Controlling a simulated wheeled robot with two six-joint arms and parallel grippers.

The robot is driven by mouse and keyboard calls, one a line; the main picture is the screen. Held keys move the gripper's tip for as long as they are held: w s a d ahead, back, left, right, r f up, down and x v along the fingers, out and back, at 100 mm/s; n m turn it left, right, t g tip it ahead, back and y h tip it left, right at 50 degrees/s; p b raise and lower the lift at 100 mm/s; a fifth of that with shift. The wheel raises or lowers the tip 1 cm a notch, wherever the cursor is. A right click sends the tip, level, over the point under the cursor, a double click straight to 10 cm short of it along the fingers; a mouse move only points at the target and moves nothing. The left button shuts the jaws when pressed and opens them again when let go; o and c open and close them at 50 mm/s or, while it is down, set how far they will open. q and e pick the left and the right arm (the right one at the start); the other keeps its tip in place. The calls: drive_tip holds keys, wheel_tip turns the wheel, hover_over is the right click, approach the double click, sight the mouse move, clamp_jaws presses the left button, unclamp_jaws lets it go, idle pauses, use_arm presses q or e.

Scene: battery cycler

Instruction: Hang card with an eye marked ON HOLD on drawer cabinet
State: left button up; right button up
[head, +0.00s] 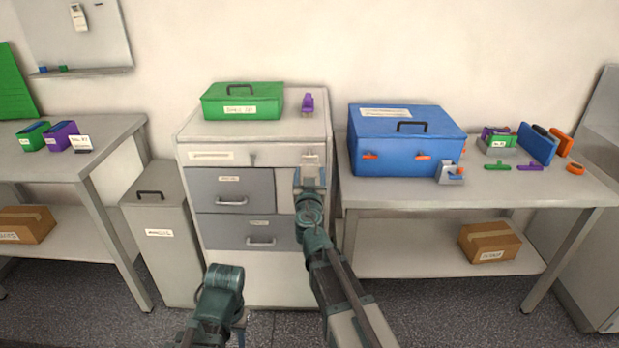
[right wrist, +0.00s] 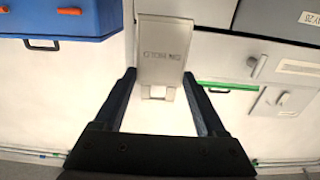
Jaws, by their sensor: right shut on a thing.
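The card (right wrist: 163,55) is a pale plate marked ON HOLD, seen upside down in the right wrist view, with an open eye at its gripped end. My right gripper (right wrist: 161,88) is shut on it. In the head view my right gripper (head: 311,183) is at the upper right front of the drawer cabinet (head: 265,290), and the pale card (head: 311,160) shows just above it. I cannot tell whether the card touches the cabinet. The cabinet has a pale top panel and two grey drawers.
A green case (head: 243,103) and a purple item (head: 308,103) stand on the cabinet. A blue toolbox (head: 405,145) stands on the right bench, close to my right arm. A grey bin (head: 165,250) stands left of the cabinet. Open floor lies in front.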

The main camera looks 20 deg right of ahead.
drive_tip(key=shift+f+x, duration=0.15)
drive_tip(key=shift+x, duration=1.1)
drive_tip(key=shift+f+x, duration=0.1)
drive_tip(key=shift+x, duration=1.15)
drive_tip(key=shift+w+d+f+b, duration=0.15)
drive_tip(key=shift+w+f+b, duration=0.4)
drive_tip(key=shift+b, duration=0.2)
drive_tip(key=o, duration=1.2)
drive_tip(key=shift+o, duration=0.2)
